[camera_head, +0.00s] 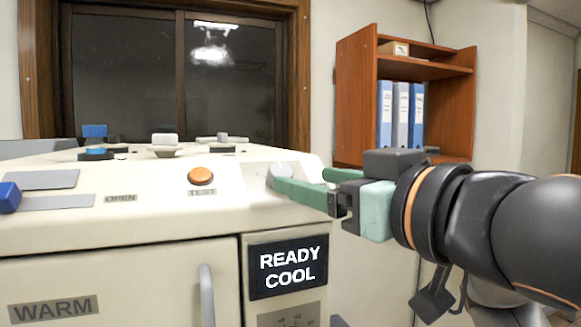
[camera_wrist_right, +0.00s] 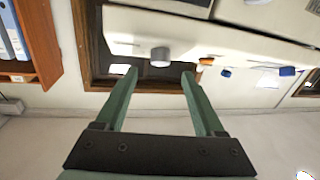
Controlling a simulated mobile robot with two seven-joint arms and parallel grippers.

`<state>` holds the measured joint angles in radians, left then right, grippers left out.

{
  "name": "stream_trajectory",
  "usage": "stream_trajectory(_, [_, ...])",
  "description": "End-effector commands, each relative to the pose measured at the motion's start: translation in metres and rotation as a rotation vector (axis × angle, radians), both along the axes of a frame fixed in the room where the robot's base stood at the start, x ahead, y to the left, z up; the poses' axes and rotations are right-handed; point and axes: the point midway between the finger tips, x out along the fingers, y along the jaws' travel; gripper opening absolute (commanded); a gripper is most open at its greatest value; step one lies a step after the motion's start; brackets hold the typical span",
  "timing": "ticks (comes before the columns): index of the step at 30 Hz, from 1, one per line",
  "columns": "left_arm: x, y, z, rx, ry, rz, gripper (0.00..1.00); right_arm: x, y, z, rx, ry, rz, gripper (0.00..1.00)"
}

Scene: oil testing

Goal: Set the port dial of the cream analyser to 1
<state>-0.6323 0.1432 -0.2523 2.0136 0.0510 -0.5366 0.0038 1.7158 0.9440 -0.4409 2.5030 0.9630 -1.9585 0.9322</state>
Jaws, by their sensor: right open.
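The cream analyser (camera_head: 140,226) fills the left and middle of the head view. A small grey dial (camera_head: 281,170) sits at the right end of its sloped panel; any numbers on it are too small to read. In the right wrist view the dial (camera_wrist_right: 160,56) shows just beyond the fingertips, between their lines. My right gripper (camera_head: 301,181) comes in from the right, its green fingers spread and close to the dial. In the right wrist view the gripper (camera_wrist_right: 159,75) has nothing between its fingers. I cannot tell whether a finger touches the dial. My left gripper is out of view.
An orange TEST button (camera_head: 201,176) is left of the dial. A display (camera_head: 288,267) below reads READY COOL. A grey door handle (camera_head: 206,295) sticks out in front. Several knobs stand along the analyser's top. A wooden shelf (camera_head: 355,100) with binders is behind my right arm.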

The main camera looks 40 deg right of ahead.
Motion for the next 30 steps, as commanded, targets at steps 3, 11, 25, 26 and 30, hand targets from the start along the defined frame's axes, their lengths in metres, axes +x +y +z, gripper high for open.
stream_trajectory(3, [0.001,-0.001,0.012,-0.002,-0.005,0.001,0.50,0.018,-0.001,0.003,0.000,0.008,-0.003,0.71])
stream_trajectory(11, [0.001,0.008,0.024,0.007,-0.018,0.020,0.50,0.046,-0.003,0.003,0.000,0.004,-0.002,0.71])
stream_trajectory(25, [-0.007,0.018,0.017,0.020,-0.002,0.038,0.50,0.054,-0.003,0.000,-0.001,-0.001,0.000,0.71])
stream_trajectory(26, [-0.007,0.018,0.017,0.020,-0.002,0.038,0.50,0.053,-0.003,0.000,-0.001,0.000,0.000,0.67])
stream_trajectory(30, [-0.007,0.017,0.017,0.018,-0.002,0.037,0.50,0.053,-0.003,0.000,0.000,0.000,0.000,0.52])
